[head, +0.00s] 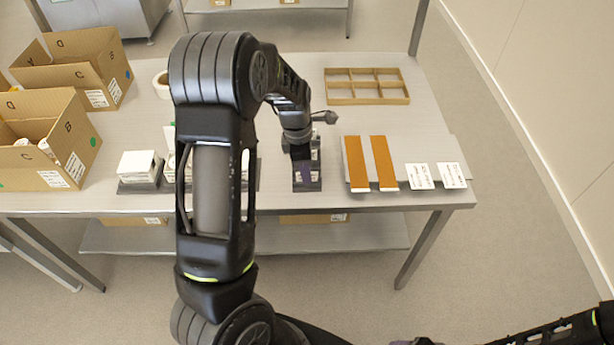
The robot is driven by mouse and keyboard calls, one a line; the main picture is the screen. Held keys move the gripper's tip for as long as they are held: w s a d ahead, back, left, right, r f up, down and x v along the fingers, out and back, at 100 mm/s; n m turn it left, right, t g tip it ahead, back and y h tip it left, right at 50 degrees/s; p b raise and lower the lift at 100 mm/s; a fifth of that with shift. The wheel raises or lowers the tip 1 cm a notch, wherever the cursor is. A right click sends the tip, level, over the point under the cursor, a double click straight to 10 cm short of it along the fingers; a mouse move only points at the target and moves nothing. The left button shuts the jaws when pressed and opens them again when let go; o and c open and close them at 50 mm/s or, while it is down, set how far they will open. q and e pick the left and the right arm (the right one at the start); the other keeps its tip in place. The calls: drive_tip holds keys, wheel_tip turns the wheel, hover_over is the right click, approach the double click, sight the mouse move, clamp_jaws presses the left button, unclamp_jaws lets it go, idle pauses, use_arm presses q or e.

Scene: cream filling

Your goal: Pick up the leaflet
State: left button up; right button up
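My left gripper (303,172) points down over a small dark holder (306,187) near the table's front edge. The wrist hides the space between its fingers, so I cannot tell whether it is open or holds anything. Small white pieces with print show in the holder beside the gripper; which of them is a leaflet is too small to tell. Two white printed sheets (420,176) (452,175) lie flat at the right of the table. A white stack (137,165) sits in another dark holder at the left. My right arm enters at the bottom right; its gripper is out of view.
Two brown strips (357,163) (384,162) lie on a pale board right of the gripper. An empty divided wooden tray (367,100) stands behind them. Open cardboard boxes (75,145) (90,60) stand at the left. My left arm hides part of the table's middle.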

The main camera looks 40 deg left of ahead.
use_arm(q)
drive_tip(key=shift+f, duration=0.15)
drive_tip(key=shift+c, duration=0.2)
idle(0.3)
clamp_jaws()
idle(0.5)
